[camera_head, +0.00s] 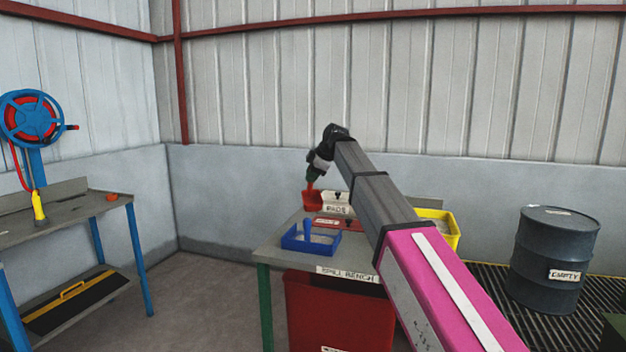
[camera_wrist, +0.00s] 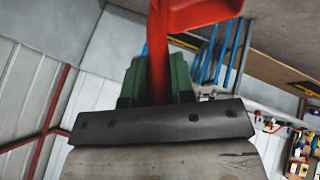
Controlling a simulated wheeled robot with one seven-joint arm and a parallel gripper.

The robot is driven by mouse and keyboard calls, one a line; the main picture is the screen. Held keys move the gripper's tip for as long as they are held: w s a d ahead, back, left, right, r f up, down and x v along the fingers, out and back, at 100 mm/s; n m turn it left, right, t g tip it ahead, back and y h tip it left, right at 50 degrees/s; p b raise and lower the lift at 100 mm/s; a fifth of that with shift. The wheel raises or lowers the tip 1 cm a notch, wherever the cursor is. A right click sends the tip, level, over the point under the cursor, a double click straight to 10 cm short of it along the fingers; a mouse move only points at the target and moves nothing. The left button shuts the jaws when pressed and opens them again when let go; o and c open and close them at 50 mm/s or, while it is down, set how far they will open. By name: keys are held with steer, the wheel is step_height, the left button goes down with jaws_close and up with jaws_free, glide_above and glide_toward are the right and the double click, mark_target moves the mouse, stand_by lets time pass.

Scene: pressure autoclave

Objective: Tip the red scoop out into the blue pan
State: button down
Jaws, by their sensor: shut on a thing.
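The red scoop (camera_head: 312,199) hangs from my gripper (camera_head: 313,178) in the head view, above the left part of the bench. My gripper is shut on the scoop's handle. The wrist view shows the red handle (camera_wrist: 158,60) between the green fingers, with part of the scoop's red bowl (camera_wrist: 200,12) at the top edge. The blue pan (camera_head: 294,243) sits on the bench near its front left corner, below and slightly in front of the scoop. It has an upright blue handle and pale material inside. The scoop's contents cannot be made out.
The bench (camera_head: 270,255) also holds a white labelled box (camera_head: 337,201), a red labelled item (camera_head: 327,221) and a yellow bin (camera_head: 447,226) at right. A red container (camera_head: 338,310) stands below its front. A dark drum (camera_head: 553,255) stands right; another table (camera_head: 70,222) stands left.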

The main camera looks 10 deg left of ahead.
steer(key=shift+w+a+r+g+h, duration=0.2)
steer(key=shift+w+a+g, duration=0.15)
steer(key=shift+w, duration=0.25)
steer(key=shift+w+a+r+g+h, duration=0.2)
steer(key=shift+w+g, duration=0.15)
steer(key=shift+w, duration=0.2)
steer(key=shift+w+a+f+m+g+h, duration=0.1)
steer(key=shift+w+a+m+g+h, duration=0.2)
steer(key=shift+w+g, duration=0.25)
steer(key=shift+w+a+m+g+h, duration=0.2)
steer(key=shift+w+g+h, duration=0.25)
steer(key=shift+g, duration=0.2)
